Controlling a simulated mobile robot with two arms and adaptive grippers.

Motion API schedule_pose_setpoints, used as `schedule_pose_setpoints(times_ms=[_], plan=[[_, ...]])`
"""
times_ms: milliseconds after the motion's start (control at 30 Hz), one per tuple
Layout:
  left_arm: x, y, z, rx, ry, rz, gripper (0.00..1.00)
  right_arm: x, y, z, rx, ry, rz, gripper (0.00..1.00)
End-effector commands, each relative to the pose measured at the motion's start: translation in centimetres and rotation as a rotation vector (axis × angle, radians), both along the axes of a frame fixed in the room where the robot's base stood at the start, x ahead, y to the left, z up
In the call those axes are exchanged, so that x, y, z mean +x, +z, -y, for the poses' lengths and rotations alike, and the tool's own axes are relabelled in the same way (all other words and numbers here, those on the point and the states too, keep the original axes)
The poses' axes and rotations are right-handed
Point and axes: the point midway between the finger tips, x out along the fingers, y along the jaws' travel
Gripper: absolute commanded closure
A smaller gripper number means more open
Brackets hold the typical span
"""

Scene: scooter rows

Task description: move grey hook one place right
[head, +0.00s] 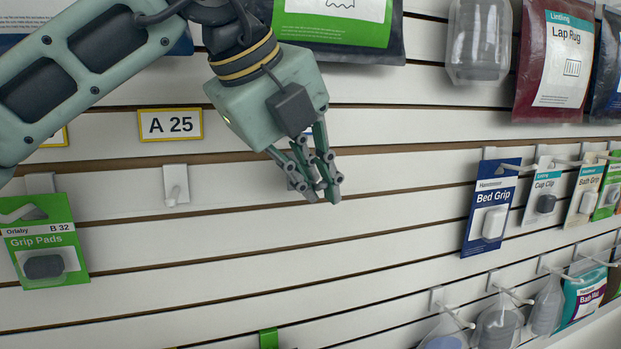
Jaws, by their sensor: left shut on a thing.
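My left gripper (324,194) reaches in from the upper left and is shut at the slatted wall, right of the A 25 label. A small grey piece, seemingly the grey hook (317,183), shows between its fingers. The fingers hide most of it, so I cannot tell whether it sits in a slot. An empty pale hook (175,187) is on the wall below the A 25 label (170,124), left of the gripper. My right gripper is not in view.
Green Grip Pads (45,240) hang at the left. A blue Bed Grip pack (490,208) and a Cup Clip pack (545,191) hang at the right. Large packs hang above, including Lap Rug (558,55). The wall (400,225) between gripper and Bed Grip is bare.

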Motion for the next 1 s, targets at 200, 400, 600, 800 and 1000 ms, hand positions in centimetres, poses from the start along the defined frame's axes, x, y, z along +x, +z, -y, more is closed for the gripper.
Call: schedule_pose_setpoints(times_ms=[200, 400, 600, 800, 1000], plan=[[-0.6, 0.0, 0.2, 0.0, -0.002, 0.001, 1.0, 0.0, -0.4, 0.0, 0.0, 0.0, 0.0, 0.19], [-1.0, 0.1, 0.4, -0.001, -0.002, 0.002, 1.0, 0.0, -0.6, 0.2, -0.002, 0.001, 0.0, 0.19], [-1.5, 0.1, 0.5, -0.001, -0.001, 0.002, 1.0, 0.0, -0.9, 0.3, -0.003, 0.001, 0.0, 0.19], [-2.0, 0.1, 0.6, 0.0, -0.001, 0.001, 1.0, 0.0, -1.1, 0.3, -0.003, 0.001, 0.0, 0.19], [-2.5, 0.2, 0.8, 0.0, -0.002, 0.001, 1.0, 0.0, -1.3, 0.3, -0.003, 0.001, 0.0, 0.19]])
